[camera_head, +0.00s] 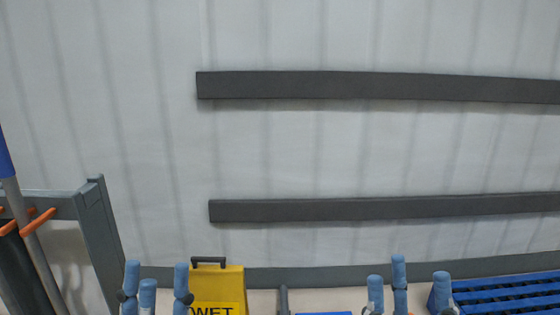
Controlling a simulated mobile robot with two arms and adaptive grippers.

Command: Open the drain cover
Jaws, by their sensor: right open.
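No drain cover can be made out in the head view; the floor near me is mostly below the picture. My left gripper (158,282) shows at the bottom left, with its blue fingertips pointing up and spread apart. Nothing shows between them. My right gripper (405,280) shows at the bottom right, open, with its blue fingertips apart and nothing between them. The lower parts of both grippers are cut off by the bottom edge.
A yellow wet-floor sign (218,285) stands just right of my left gripper. A blue slatted object (510,295) is at the lower right. A grey rack (97,230) with orange hooks holds long-handled tools at left. A pale wall with dark rails (380,86) stands behind.

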